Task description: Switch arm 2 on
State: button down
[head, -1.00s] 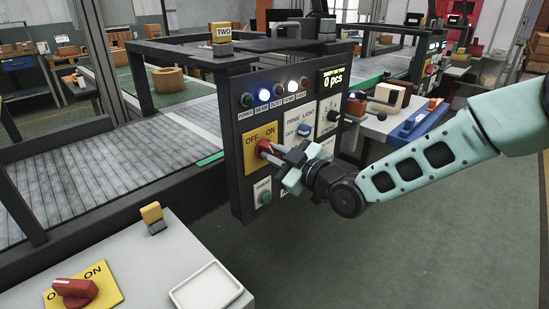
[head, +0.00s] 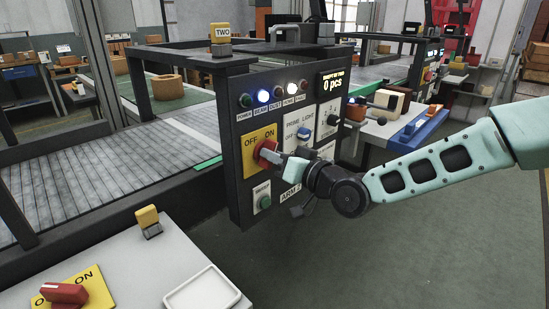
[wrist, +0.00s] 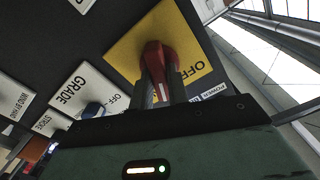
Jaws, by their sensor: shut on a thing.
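A dark control panel (head: 237,135) carries a yellow OFF/ON plate (head: 254,140) with a red rotary knob (head: 267,152). A yellow tag reading TWO (head: 222,31) stands above the panel, and an ARM 2 label (head: 290,194) shows partly at its lower edge. My gripper (head: 281,159) is at the knob from the right, its fingers shut on it. In the wrist view the fingers (wrist: 163,92) close around the red knob (wrist: 156,60) on the yellow plate (wrist: 187,30). The fingers hide part of the knob, so its exact setting is unclear.
A green button (head: 264,202), a blue PRIME LIGHT switch (head: 303,133) and a dark dial (head: 332,120) sit close by. Indicator lamps (head: 263,96) run above. A second red OFF/ON knob (head: 64,293) is on the near console with a white tray (head: 202,292). Open floor lies right.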

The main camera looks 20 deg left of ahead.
jog(key=shift+f+m, duration=0.1)
jog(key=shift+m, duration=1.9)
jog(key=c, duration=1.4)
grip_release()
jog(key=shift+o, duration=0.2)
jog(key=shift+d, duration=0.15)
jog(key=v, duration=1.7)
jog(key=shift+d, duration=0.1)
jog(key=shift+s, duration=0.1)
